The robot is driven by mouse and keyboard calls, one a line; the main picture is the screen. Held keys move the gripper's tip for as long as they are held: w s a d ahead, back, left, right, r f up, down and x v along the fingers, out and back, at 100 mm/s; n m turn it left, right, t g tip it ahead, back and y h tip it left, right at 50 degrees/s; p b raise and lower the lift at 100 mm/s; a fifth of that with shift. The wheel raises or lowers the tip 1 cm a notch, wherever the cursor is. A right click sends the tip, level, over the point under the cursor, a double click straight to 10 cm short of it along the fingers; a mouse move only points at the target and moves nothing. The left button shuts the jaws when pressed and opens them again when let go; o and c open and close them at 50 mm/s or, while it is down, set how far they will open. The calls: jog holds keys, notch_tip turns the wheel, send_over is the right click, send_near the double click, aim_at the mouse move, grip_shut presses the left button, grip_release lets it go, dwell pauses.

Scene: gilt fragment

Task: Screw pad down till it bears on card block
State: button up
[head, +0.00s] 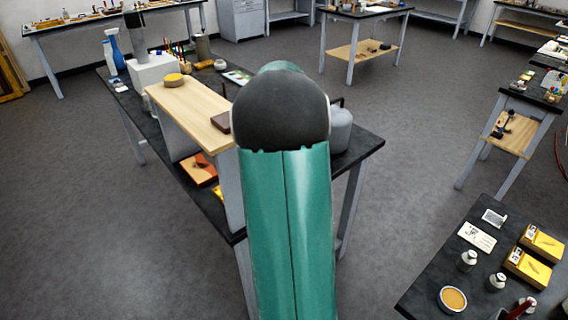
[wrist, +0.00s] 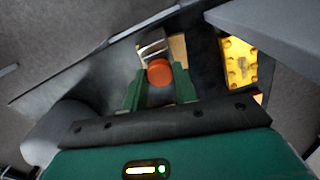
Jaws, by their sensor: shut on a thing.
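In the wrist view my gripper (wrist: 159,75) has its two green fingers closed on the sides of a round orange-red knob (wrist: 159,72). Just beyond the knob is a pale, shiny striped part (wrist: 152,52), and beside it a tan block (wrist: 178,50) that may be the card block. I cannot make out the pad or whether it touches the block. In the head view my green arm covers the work spot, and the gripper is hidden.
A yellow holed piece (wrist: 238,62) lies right of the gripper in the wrist view. A grey beam (wrist: 265,30) is close at upper right. In the head view a wooden shelf board (head: 190,105) stands on the dark bench (head: 365,145). A side table (head: 425,285) is at lower right.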

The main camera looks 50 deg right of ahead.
jog(key=m, duration=0.3)
jog(key=shift+m, duration=2.3)
jog(key=o, duration=1)
jog(key=shift+c, duration=0.2)
